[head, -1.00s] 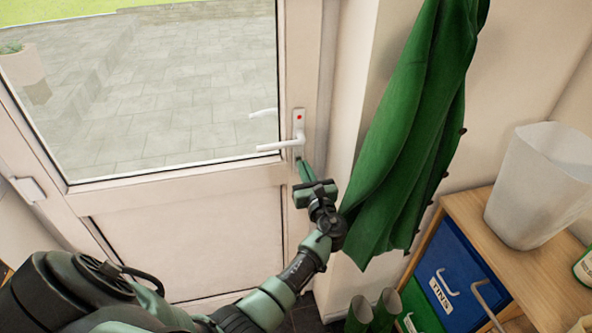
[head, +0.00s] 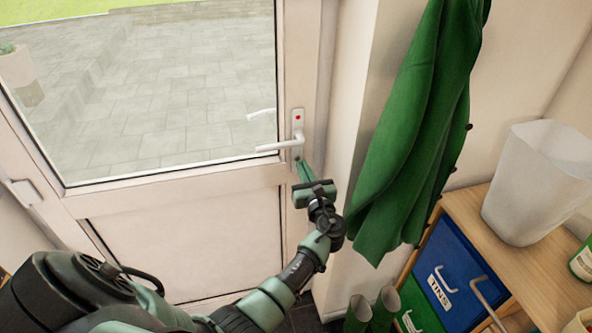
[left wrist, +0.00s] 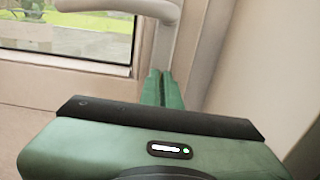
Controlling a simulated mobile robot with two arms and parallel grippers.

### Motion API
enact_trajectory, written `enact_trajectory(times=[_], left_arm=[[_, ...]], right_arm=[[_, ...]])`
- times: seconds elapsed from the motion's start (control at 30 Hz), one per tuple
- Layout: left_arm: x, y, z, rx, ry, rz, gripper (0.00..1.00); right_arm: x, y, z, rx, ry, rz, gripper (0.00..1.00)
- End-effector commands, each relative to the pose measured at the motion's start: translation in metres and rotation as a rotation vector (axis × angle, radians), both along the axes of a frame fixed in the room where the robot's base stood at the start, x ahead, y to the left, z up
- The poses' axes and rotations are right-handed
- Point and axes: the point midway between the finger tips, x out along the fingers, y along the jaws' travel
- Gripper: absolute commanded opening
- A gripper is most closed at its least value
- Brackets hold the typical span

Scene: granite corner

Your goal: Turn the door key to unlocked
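The white door (head: 190,240) has a lock plate (head: 298,120) with a red mark near its top. A white lever handle (head: 280,146) points left from the plate; it also shows in the left wrist view (left wrist: 115,6). My left gripper (head: 299,160) reaches up to the plate's lower part, just under the handle. In the left wrist view its two green fingers (left wrist: 162,88) are close together, side by side. The key is hidden at the fingertips, where the fingers appear closed around it. My right gripper is not in view.
A green garment (head: 415,130) hangs on the wall right of the door. Green boots (head: 372,312) stand below it. A wooden shelf unit (head: 470,215) with a blue box (head: 448,275) and a white bin (head: 540,185) is at the right.

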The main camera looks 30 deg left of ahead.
Motion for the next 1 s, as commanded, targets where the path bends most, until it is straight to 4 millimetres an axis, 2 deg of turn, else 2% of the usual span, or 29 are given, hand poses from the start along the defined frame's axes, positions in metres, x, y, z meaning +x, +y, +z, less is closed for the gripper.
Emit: enact_trajectory(times=[0.03, 0.57, 1.0], left_arm=[[-0.008, 0.01, -0.011, -0.003, 0.019, 0.028, 0.0], [-0.008, 0.011, -0.012, -0.022, 0.001, 0.029, 0.0], [-0.008, 0.011, -0.016, -0.207, -0.217, 0.028, 0.0]], right_arm=[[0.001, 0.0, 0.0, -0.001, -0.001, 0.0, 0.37], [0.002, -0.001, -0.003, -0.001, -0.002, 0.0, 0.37], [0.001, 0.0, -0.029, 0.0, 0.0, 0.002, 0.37]])
